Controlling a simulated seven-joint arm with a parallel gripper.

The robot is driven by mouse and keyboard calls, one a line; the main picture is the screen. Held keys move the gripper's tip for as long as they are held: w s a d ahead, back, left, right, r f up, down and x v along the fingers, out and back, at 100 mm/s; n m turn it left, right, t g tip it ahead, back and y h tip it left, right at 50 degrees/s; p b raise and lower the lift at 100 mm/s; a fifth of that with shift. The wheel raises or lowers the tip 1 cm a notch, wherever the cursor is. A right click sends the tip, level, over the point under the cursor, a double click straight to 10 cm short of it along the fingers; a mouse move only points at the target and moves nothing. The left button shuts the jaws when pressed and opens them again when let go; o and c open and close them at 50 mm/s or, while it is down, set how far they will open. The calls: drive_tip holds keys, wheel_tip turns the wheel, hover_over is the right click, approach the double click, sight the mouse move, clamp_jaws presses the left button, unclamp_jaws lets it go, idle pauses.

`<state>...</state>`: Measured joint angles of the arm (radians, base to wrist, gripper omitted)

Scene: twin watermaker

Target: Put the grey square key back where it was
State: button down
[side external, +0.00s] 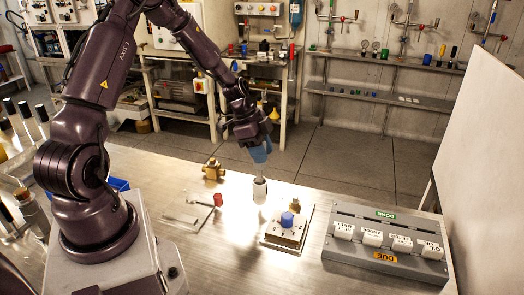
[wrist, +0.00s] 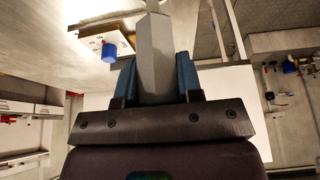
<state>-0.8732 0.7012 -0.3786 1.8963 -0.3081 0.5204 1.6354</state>
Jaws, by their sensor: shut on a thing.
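My gripper (side external: 260,152) is shut on the grey square key, with its blue fingers on either side of the shaft. The key (wrist: 153,55) shows as a flat-sided grey bar between the fingertips (wrist: 156,80) in the wrist view, its far end cut off by the frame edge.
A white plate with a blue knob (side external: 287,219) lies to the right of the cylinder. A grey rack (side external: 347,268) with white tags stands further right. A brass valve (side external: 213,170) and a red-ended tool (side external: 217,200) are to the left. The bench front is bare.

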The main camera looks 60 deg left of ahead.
drive_tip(key=shift+f, duration=0.15)
drive_tip(key=c, duration=0.8)
unclamp_jaws()
drive_tip(key=v, duration=1.2)
drive_tip(key=s+d+r+n+y, duration=0.35)
drive_tip(key=d+r, duration=0.45)
drive_tip(key=d, duration=0.3)
drive_tip(key=s+d+r+n, duration=0.1)
drive_tip(key=s+d, duration=0.2)
drive_tip(key=s+d+r+n+t, duration=0.1)
drive_tip(key=s+d+r+n, duration=0.1)
drive_tip(key=s, duration=0.2)
drive_tip(key=s+d+r+n+t, duration=0.1)
drive_tip(key=s+d+n, duration=0.1)
drive_tip(key=s+d, duration=0.1)
drive_tip(key=shift+s+d+r+n, duration=0.15)
drive_tip(key=shift+s+d, duration=0.05)
drive_tip(key=shift+s, duration=0.2)
drive_tip(key=shift+s+d+r+n, duration=0.1)
drive_tip(key=shift+s+d+r, duration=0.1)
drive_tip(key=shift+s, duration=0.15)
